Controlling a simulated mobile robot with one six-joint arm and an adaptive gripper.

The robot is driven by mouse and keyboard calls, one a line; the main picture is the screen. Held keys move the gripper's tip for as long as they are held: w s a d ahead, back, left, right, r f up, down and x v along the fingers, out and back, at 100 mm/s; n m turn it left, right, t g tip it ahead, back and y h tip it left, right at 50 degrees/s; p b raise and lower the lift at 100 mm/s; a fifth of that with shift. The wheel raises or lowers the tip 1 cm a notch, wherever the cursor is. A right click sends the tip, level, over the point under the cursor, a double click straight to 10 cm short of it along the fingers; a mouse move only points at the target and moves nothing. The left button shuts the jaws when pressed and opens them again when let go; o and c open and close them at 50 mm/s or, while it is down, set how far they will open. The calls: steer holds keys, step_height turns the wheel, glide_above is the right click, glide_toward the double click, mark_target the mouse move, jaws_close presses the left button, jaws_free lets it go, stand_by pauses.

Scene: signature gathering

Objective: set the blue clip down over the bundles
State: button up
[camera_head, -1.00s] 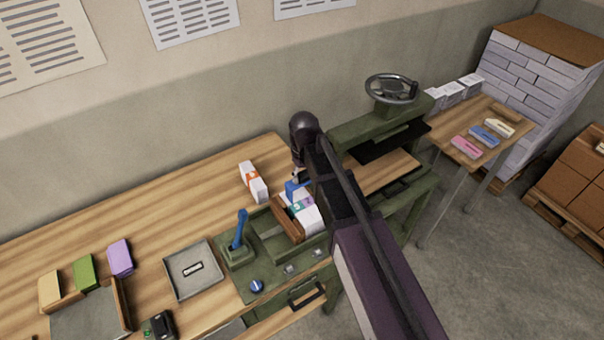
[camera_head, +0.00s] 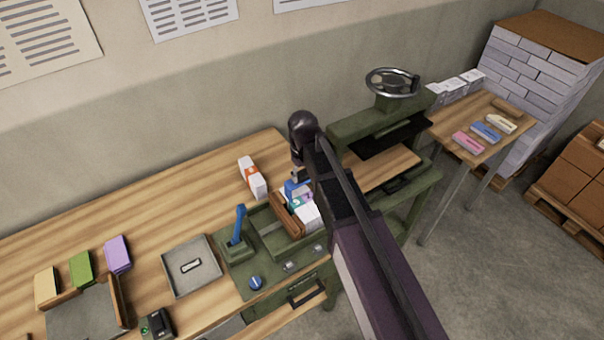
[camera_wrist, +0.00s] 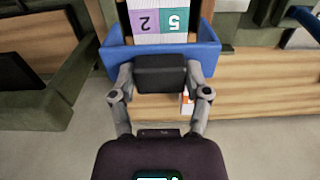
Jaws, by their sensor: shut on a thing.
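The blue clip (camera_wrist: 208,58) is U-shaped with a dark block (camera_wrist: 160,72) at its middle. My gripper (camera_wrist: 160,82) is shut on that block. In the head view the clip (camera_head: 297,188) is at the green press, beside the bundles (camera_head: 310,215). In the wrist view the bundles (camera_wrist: 160,38) show purple and teal labels with upside-down 2 and 5, between the clip's two arms. I cannot tell whether the clip touches them. My arm hides part of the press in the head view.
A brown wooden block (camera_head: 287,214) stands left of the bundles. A blue lever (camera_head: 239,226) rises at left. A white bundle with an orange band (camera_head: 252,177) lies behind. A handwheel (camera_head: 392,83) tops the press at right. The table's left part has open room.

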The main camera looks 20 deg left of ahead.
mark_target(303, 200)
steer(key=shift+f+b, duration=4.4)
steer(key=shift+f, duration=0.25)
steer(key=shift+f+b, duration=0.3)
steer(key=shift+b, duration=0.05)
steer(key=o, duration=1.2)
steer(key=shift+r, duration=0.2)
